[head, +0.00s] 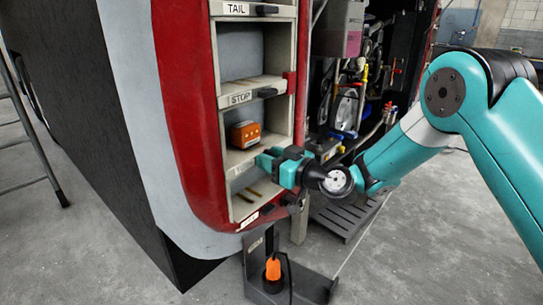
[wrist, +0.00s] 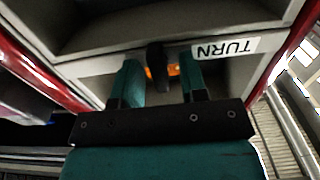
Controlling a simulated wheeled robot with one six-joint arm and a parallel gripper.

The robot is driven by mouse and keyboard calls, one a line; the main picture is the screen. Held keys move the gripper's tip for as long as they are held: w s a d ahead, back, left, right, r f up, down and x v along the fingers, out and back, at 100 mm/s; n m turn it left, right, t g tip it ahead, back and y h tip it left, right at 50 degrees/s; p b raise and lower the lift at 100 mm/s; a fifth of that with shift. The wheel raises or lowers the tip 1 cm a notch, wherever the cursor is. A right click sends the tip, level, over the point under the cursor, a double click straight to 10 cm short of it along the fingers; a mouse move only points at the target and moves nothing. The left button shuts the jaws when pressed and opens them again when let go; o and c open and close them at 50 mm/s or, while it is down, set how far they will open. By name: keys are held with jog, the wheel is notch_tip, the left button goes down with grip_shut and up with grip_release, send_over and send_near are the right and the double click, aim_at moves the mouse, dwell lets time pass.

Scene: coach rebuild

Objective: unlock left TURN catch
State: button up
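The TURN label (wrist: 224,48) shows upside down in the wrist view on a pale ledge. Beside it is the dark TURN catch (wrist: 156,58), a short upright bar in this view. My gripper (wrist: 161,72) has its two teal fingers either side of the catch, with a visible gap on the right and a narrower one on the left. In the head view my gripper (head: 266,160) is at the ledge below the orange lamp block (head: 246,133) and hides the catch. A bit of orange shows behind the catch in the wrist view.
Above are the STOP catch (head: 267,92) and TAIL catch (head: 267,9) on their ledges. Red bodywork (head: 190,110) borders the rack on the left. A dark stand (head: 313,286) with an orange-handled tool (head: 272,268) is on the floor below. An open engine bay (head: 350,95) lies to the right.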

grip_shut()
jog(key=shift+m, duration=0.3)
jog(key=m+b, duration=0.1)
jog(key=m, duration=0.2)
jog(key=shift+d+m+b, duration=0.1)
jog(key=shift+m+b, duration=0.25)
jog(key=shift+m, duration=0.05)
jog(key=m, duration=0.4)
jog(key=shift+w+m, duration=0.15)
jog(key=shift+m, duration=0.15)
jog(key=m+p, duration=0.1)
jog(key=m, duration=0.4)
jog(key=shift+d+f, duration=0.1)
jog(key=shift+f+m+p, duration=0.1)
jog(key=shift+m+p, duration=0.5)
jog(key=shift+m, duration=1.4)
